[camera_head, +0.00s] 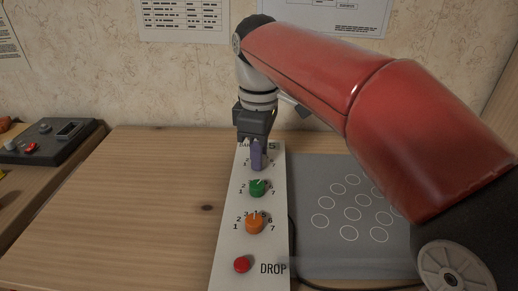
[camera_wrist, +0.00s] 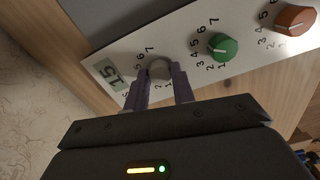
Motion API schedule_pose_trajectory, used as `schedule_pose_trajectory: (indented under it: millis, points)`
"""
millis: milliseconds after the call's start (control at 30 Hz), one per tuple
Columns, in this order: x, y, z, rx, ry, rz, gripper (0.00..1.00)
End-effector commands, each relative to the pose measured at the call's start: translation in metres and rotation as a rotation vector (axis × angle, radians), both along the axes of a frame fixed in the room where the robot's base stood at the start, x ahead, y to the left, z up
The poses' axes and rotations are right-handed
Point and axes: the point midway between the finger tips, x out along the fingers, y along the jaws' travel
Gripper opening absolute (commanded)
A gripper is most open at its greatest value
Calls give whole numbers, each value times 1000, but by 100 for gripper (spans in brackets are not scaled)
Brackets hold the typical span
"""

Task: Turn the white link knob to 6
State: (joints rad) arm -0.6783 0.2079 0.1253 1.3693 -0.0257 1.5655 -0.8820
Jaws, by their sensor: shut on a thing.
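The white link knob (camera_wrist: 160,69) is the knob nearest the display on the light control panel (camera_head: 228,250). In the wrist view it sits between my two fingertips, greyish in shadow. My gripper (camera_head: 257,156) points down at the panel's far end; its fingers, also in the wrist view (camera_wrist: 161,83), are shut on the knob. In the head view the fingers hide the knob. Printed numbers ring it, some covered by the fingers; I cannot tell where its pointer stands. The green display (camera_wrist: 111,75) reads 15 in the wrist view and is partly hidden in the head view.
A green knob (camera_head: 257,188), an orange knob (camera_head: 254,223) and a red button (camera_head: 242,265) line the panel nearer me. A grey mat with white circles (camera_head: 310,240) lies to the right, partly behind my arm. The wooden table (camera_head: 130,215) is clear to the left.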

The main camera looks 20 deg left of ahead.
Motion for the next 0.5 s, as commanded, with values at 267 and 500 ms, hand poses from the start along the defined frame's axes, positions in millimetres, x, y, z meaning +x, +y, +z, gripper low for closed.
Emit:
schedule_pose_trajectory:
  millis: [267,500]
  points:
    - [1,-1,1,-1,-2,-62,2]
    - [1,-1,1,-1,-1,-70,2]
